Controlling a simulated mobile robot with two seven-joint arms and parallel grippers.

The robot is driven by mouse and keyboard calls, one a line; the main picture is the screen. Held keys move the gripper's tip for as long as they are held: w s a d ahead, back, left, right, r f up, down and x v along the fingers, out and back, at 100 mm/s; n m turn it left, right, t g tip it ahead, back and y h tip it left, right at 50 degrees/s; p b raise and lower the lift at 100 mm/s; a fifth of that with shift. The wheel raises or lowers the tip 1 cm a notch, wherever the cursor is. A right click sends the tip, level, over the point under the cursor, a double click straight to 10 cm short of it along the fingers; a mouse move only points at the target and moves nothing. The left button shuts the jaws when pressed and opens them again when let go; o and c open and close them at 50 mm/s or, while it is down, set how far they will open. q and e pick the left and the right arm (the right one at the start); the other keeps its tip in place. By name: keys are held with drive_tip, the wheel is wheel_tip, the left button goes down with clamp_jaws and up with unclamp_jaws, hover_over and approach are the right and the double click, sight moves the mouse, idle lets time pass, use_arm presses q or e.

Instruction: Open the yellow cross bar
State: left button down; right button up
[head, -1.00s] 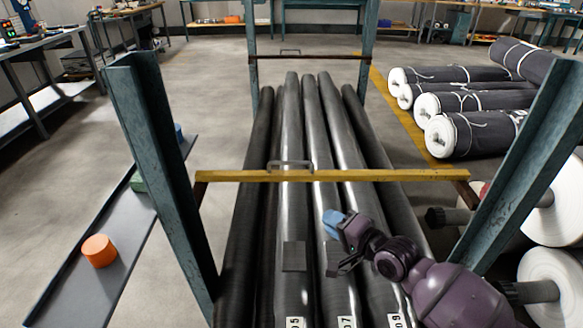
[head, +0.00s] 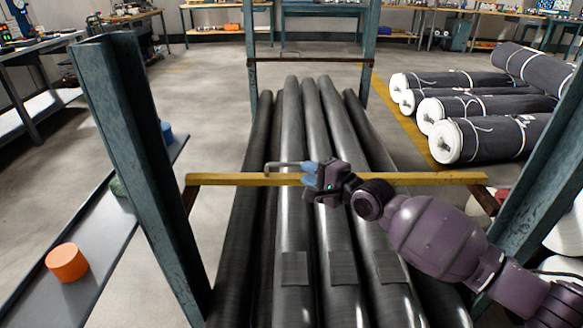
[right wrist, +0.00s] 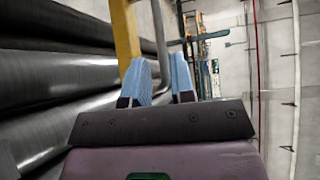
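The yellow cross bar (head: 408,179) lies level across the front of the teal rack, between its two front posts. A grey metal handle (head: 287,165) rises from the bar left of its middle. My right gripper (head: 310,174) is at the right end of this handle, just in front of the bar. In the right wrist view its two blue fingers (right wrist: 161,83) stand apart, with the handle (right wrist: 160,38) running into the gap between them. The yellow bar (right wrist: 126,32) passes beside the left finger there. Whether the fingers touch the handle is not clear. My left gripper is not in view.
Long dark rolls (head: 293,215) lie in the rack behind and below the bar. Teal posts (head: 140,170) stand on either side. An orange cylinder (head: 67,262) sits on a grey shelf (head: 95,240) at left. White-ended rolls (head: 490,138) lie on the floor at right.

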sight(292, 165)
drive_tip(key=shift+b+x, duration=0.85)
drive_tip(key=shift+x, duration=2.3)
drive_tip(key=shift+f, duration=0.1)
drive_tip(key=shift+d, duration=0.1)
clamp_jaws()
